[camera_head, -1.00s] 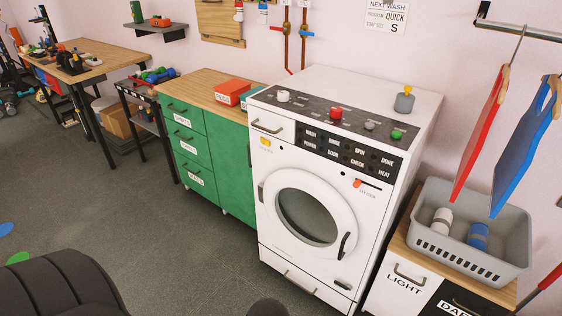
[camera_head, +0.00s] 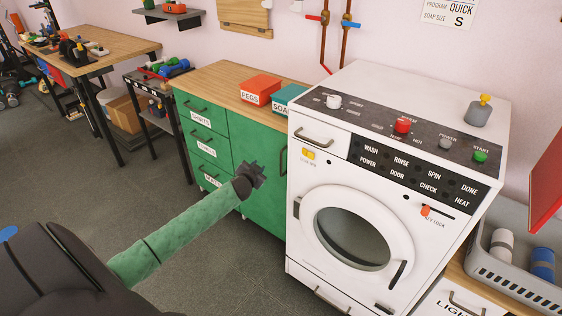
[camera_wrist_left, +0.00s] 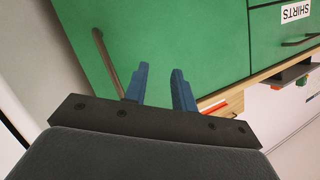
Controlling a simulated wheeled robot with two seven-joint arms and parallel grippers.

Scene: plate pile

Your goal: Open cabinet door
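The green cabinet door (camera_head: 252,150) is shut, right of the drawers. Its dark vertical handle (camera_head: 283,160) is at the door's right edge, close to the washing machine. My left gripper (camera_head: 257,171) is in front of the door, left of the handle and lower than its top. In the left wrist view the door (camera_wrist_left: 165,35) fills the upper middle, and the curved handle (camera_wrist_left: 108,62) is left of the fingers. The two blue fingers (camera_wrist_left: 160,84) are apart with nothing between them. The handle is outside the fingers. My right gripper is not seen.
The white washing machine (camera_head: 400,145) stands close beside the handle edge. Green drawers (camera_head: 203,136) are on the door's left. An orange box (camera_head: 261,90) and a teal box (camera_head: 288,98) sit on the wooden top (camera_head: 215,78). The grey floor (camera_head: 230,268) in front is open.

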